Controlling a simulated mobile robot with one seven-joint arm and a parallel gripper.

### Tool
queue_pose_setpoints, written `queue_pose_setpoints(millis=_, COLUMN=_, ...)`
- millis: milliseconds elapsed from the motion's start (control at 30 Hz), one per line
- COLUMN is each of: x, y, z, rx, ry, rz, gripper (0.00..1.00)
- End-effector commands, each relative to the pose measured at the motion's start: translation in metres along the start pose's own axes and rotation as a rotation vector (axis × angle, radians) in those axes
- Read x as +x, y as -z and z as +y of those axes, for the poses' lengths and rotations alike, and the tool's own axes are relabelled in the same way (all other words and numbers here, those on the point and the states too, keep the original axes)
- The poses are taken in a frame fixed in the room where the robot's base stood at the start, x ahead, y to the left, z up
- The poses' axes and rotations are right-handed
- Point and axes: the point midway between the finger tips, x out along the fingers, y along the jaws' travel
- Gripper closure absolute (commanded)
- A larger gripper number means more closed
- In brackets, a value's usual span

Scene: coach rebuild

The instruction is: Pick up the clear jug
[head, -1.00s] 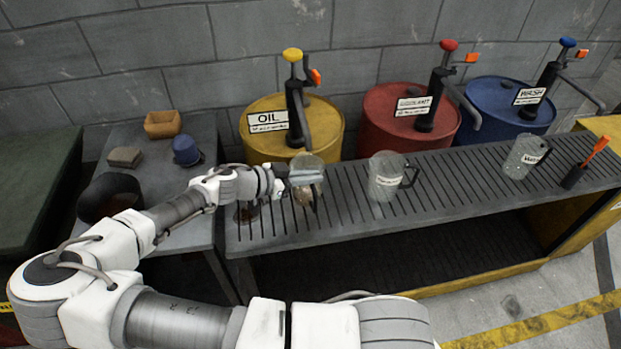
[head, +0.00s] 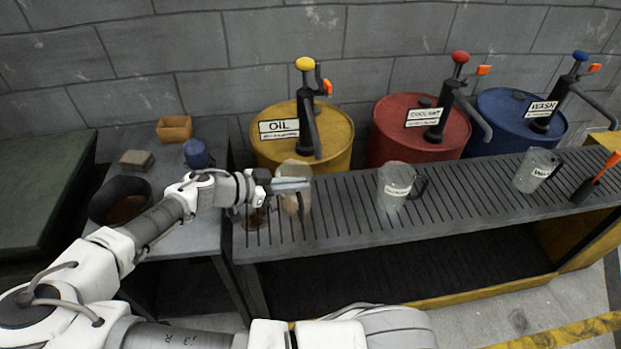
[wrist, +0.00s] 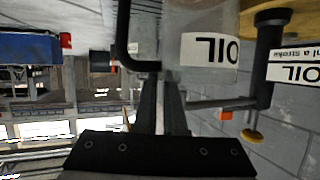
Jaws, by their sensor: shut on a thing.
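A clear jug (head: 293,168) is at the left end of the slatted bench, in front of the yellow barrel. My gripper (head: 292,187) is shut on it and crosses its side, hiding its middle. In the wrist view the jug (wrist: 185,40) fills the top centre, with a white OIL label (wrist: 209,50) upside down and a black handle (wrist: 124,40). The gripper (wrist: 172,90) fingers reach up to the jug in that view. I cannot tell whether the jug's base touches the slats.
A second clear jug (head: 394,186) and a third (head: 536,170) stand rightward on the slatted bench (head: 340,210). Behind are yellow (head: 340,135), red (head: 390,125) and blue (head: 500,120) barrels with pumps. A black open container (head: 104,196) stands on the left table. Slats between the jugs are clear.

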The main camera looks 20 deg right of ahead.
Motion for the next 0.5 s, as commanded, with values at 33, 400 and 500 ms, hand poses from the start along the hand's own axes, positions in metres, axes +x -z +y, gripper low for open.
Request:
queue_pose_setpoints(millis=33, x=-0.008, y=-0.003, z=-0.001, rx=-0.001, ry=0.005, rz=0.000, gripper=1.00)
queue_pose_setpoints(millis=400, x=-0.054, y=-0.022, z=0.001, rx=0.000, ry=0.003, rz=0.000, gripper=1.00)
queue_pose_setpoints(millis=500, x=-0.066, y=-0.027, z=0.000, rx=0.001, ry=0.003, rz=0.000, gripper=1.00)
